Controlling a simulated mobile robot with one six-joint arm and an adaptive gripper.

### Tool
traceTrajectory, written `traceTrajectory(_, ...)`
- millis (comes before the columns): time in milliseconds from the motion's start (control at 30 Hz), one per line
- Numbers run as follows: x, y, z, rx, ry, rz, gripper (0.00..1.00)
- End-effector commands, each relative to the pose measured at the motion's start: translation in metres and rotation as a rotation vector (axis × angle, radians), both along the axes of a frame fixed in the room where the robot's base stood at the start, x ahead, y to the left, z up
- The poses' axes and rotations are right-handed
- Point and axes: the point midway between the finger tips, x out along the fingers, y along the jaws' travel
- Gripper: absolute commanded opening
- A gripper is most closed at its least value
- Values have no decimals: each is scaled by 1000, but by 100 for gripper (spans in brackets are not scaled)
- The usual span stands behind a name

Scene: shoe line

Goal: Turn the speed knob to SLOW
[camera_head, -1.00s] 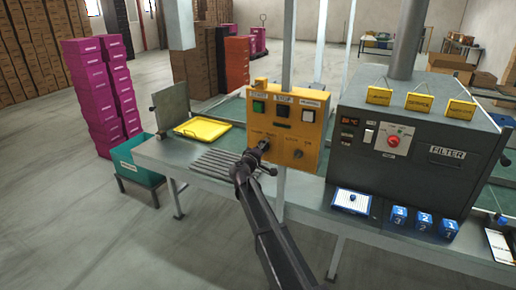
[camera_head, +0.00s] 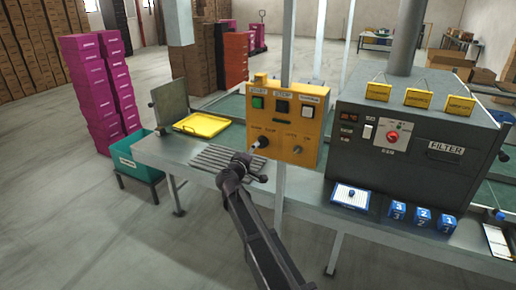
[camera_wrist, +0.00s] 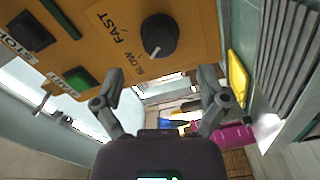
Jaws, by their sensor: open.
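The yellow-orange control box (camera_head: 287,112) stands on the line's table. Its dark round speed knob (camera_head: 263,141) is at the lower left of its face. My gripper (camera_wrist: 161,78) is open and empty. Its fingers are spread and stand apart from the knob. In the head view my gripper (camera_head: 250,160) is just below and left of the knob.
Green START and dark STOP buttons and a pale button sit above the knob, with another small knob (camera_head: 298,150) to its right. A grey machine (camera_head: 415,130) stands to the right. A yellow tray (camera_head: 202,125) lies to the left, behind a slatted grille (camera_head: 220,160).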

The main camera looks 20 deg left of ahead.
Motion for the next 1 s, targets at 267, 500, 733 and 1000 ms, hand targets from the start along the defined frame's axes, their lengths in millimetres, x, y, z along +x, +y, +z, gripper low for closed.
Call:
traceTrajectory(267, -39, 1, 0, -1, -1, -1, 92)
traceTrajectory(500, -50, 3, 0, -1, -1, -3, 92)
traceTrajectory(733, -50, 3, 0, -1, -1, -3, 92)
traceTrajectory(1000, -50, 3, 0, -1, -1, -3, 92)
